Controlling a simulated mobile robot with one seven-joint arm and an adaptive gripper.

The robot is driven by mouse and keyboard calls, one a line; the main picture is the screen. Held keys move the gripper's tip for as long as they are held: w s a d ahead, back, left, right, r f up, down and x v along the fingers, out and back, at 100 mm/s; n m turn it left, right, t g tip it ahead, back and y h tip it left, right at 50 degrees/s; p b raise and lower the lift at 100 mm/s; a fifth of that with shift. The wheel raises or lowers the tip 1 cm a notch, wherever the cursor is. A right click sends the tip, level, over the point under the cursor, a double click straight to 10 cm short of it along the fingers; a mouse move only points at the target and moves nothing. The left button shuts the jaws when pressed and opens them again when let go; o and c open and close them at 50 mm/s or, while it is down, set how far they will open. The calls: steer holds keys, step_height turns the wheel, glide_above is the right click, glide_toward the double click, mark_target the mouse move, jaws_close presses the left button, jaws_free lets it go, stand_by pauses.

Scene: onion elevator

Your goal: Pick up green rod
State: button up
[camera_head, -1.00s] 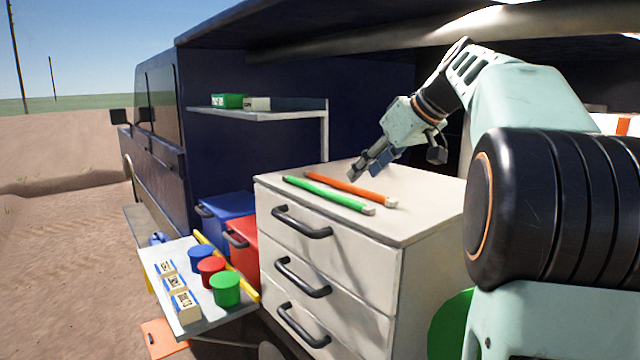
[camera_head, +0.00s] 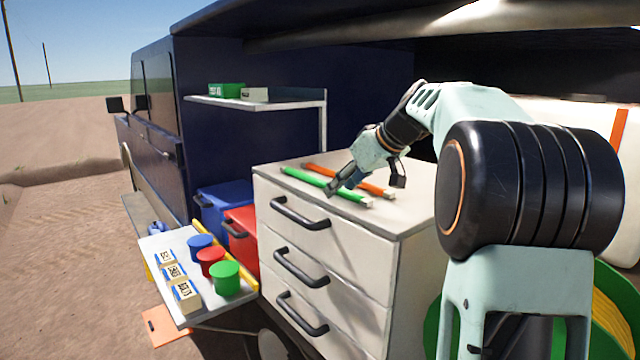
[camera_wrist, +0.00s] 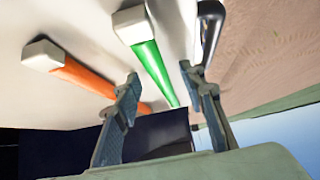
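The green rod (camera_head: 306,180) lies on top of the white drawer cabinet (camera_head: 408,208), near its front edge. In the wrist view the green rod (camera_wrist: 153,62) runs between the two open fingers, its white end cap toward the top. The orange rod (camera_head: 328,173) lies behind it, roughly parallel. In the wrist view the orange rod (camera_wrist: 85,78) passes on the left, behind the left finger. My gripper (camera_head: 333,187) is over the green rod, fingers pointing down. It is open (camera_wrist: 165,100), with nothing held. Whether a finger touches the rod I cannot tell.
A cabinet drawer handle (camera_head: 300,213) sticks out at the front. A side shelf (camera_head: 184,303) holds coloured cups and small boxes. A wall shelf (camera_head: 255,105) stands behind. The vehicle roof hangs above. The cabinet top around the rods is clear.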

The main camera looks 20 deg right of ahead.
jaws_close()
steer(key=shift+r, duration=0.3)
